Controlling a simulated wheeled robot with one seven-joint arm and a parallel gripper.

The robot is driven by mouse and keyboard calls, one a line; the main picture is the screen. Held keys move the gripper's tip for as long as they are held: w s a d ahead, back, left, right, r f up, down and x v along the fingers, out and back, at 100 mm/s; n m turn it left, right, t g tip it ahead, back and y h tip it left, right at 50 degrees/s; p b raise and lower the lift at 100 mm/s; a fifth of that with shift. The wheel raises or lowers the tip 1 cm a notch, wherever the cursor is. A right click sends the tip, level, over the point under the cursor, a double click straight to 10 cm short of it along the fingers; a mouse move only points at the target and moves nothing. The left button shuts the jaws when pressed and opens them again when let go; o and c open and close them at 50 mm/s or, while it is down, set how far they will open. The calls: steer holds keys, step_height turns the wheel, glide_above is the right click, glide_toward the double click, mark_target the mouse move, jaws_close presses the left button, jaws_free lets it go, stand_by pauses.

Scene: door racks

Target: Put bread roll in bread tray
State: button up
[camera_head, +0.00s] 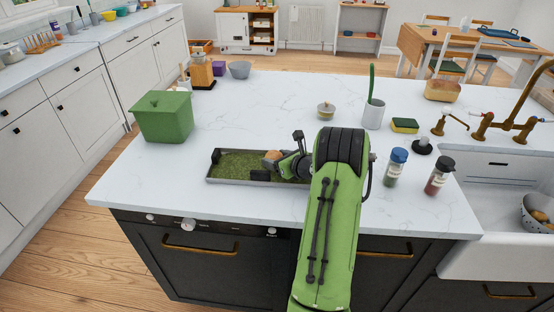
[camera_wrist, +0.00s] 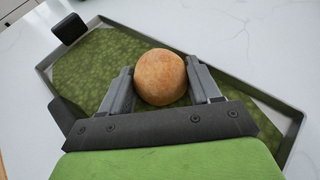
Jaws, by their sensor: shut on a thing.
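The bread roll (camera_wrist: 160,78) is round and golden brown, held between the two fingers of my gripper (camera_wrist: 163,90) in the wrist view. In the head view the roll (camera_head: 271,156) is partly hidden by my gripper (camera_head: 273,163). The bread tray (camera_head: 212,172) is a shallow grey tray with a mottled green inner surface and dark handles. The roll is over the tray's green surface, inside its outline. I cannot tell whether the roll touches the tray floor. The tray also shows beneath the roll in the wrist view (camera_wrist: 85,75). My arm hides the tray's right end in the head view.
A green lidded box (camera_head: 165,117) stands left of the tray. A white cup (camera_head: 373,115), a sponge (camera_head: 405,125), two spice jars (camera_head: 396,168) and a brass tap (camera_head: 495,122) are to the right, by the sink. The counter behind the tray is mostly clear.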

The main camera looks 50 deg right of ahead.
steer(key=o, duration=0.7)
steer(key=shift+f, duration=0.1)
steer(key=shift+o, duration=0.2)
